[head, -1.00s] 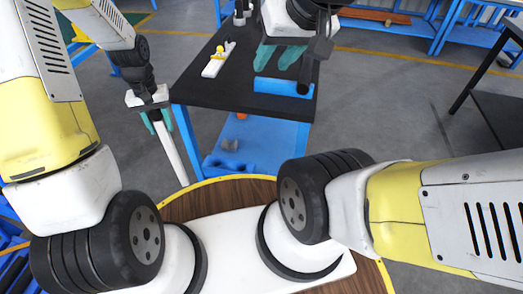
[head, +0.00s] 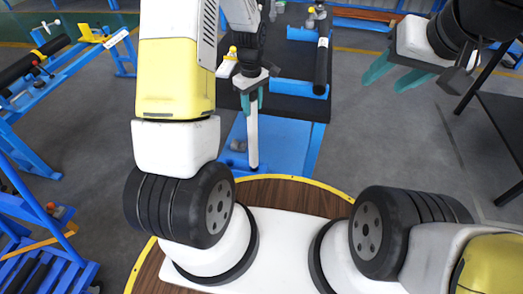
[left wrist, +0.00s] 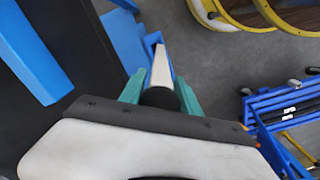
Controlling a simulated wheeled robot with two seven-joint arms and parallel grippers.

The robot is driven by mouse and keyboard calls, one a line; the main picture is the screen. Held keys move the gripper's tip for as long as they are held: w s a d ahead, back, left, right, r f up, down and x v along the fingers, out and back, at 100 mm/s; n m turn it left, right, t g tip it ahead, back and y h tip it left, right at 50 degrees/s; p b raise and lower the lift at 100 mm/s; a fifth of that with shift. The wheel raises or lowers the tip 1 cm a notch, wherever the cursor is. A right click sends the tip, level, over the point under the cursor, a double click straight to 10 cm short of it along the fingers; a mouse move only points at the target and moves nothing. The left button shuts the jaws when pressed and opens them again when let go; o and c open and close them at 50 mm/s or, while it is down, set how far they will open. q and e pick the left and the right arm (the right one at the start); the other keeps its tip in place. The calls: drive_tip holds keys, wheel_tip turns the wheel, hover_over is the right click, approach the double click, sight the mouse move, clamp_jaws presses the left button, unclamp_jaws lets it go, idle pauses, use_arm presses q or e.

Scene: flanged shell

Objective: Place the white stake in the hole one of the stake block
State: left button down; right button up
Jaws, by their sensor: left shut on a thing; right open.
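The white stake (head: 253,140) hangs roughly upright below my left gripper (head: 252,100). That gripper's teal fingers are shut on it near its top. In the left wrist view the stake (left wrist: 160,67) extends away between the teal fingers (left wrist: 158,90). In the head view it hangs in front of the black tabletop's near edge. My right gripper (head: 393,76) is open and empty, right of the table. A blue block (head: 300,87) sits on the tabletop; it also shows in the left wrist view (left wrist: 36,58). I cannot tell whether it is the stake block, and no hole is clear.
A small white and yellow item (head: 228,64) is partly hidden behind my left arm. Blue racks (head: 30,165) stand at the left, a dark table (head: 505,128) at the right.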

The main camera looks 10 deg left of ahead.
sight(253, 125)
use_arm(q)
drive_tip(key=n, duration=0.2)
drive_tip(key=w+n, duration=0.1)
drive_tip(key=n, duration=0.3)
drive_tip(key=shift+w+a+f, duration=0.1)
drive_tip(key=shift+w+f, duration=0.2)
drive_tip(key=shift+w, duration=0.1)
drive_tip(key=shift+f, duration=0.15)
drive_tip(key=shift+n, duration=0.3)
wheel_tip(253, 125, down, 10)
drive_tip(key=shift+r, duration=0.15)
drive_tip(key=c, duration=0.9)
unclamp_jaws()
drive_tip(key=shift+f, duration=0.2)
drive_tip(key=shift+o, duration=0.2)
